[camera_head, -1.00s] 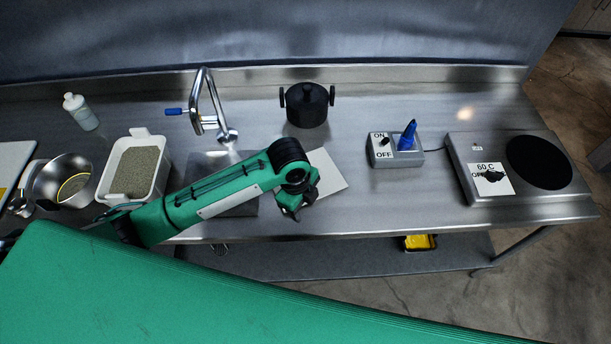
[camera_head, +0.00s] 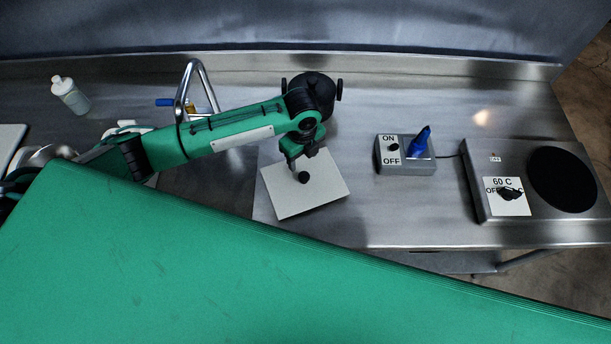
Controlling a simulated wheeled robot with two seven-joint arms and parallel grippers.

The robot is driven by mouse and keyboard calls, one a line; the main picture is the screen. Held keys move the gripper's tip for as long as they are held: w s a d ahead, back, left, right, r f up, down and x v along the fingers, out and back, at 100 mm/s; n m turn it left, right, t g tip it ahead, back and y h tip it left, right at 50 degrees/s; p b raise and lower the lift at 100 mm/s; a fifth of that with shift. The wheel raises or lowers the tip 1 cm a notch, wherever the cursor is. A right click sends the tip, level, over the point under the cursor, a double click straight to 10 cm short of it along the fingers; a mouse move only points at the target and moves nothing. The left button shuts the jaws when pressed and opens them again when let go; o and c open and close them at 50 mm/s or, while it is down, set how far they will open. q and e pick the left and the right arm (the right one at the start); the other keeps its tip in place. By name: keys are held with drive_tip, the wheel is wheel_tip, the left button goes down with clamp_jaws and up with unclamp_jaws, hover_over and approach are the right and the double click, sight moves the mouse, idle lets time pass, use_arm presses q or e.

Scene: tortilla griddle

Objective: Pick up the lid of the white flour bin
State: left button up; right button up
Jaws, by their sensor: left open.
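The lid (camera_head: 318,198) is a flat white square plate with a small black knob (camera_head: 303,178). It lies on the steel counter in the middle of the view, below the black pot. My left gripper (camera_head: 298,164) is open and points down over the lid, right by the knob. I cannot tell whether its fingers touch the knob. The white bin (camera_head: 122,129) is mostly hidden behind my left arm, with only bits of its rim showing. My right gripper is not in view.
A black pot (camera_head: 318,95) stands close behind my left wrist. A faucet (camera_head: 196,80) rises behind the arm. An ON/OFF switch box (camera_head: 420,166) and a hot plate (camera_head: 485,160) are to the right. A bottle (camera_head: 70,97) stands at the left. Counter between lid and switch box is clear.

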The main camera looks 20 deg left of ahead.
use_arm(q)
drive_tip(key=b, duration=0.2)
hover_over(304, 175)
wheel_tip(304, 175, down, 5)
drive_tip(key=shift+a+r, duration=0.15)
drive_tip(key=shift+w+f, duration=0.1)
drive_tip(key=shift+f, duration=0.35)
drive_tip(key=shift+f+b, duration=0.2)
drive_tip(key=shift+b, duration=0.1)
drive_tip(key=shift+f+b, duration=0.35)
drive_tip(key=shift+b, duration=0.05)
wheel_tip(304, 175, down, 3)
drive_tip(key=b, duration=0.3)
drive_tip(key=shift+f+b, duration=0.2)
drive_tip(key=shift+b, duration=0.2)
drive_tip(key=shift+f, duration=0.2)
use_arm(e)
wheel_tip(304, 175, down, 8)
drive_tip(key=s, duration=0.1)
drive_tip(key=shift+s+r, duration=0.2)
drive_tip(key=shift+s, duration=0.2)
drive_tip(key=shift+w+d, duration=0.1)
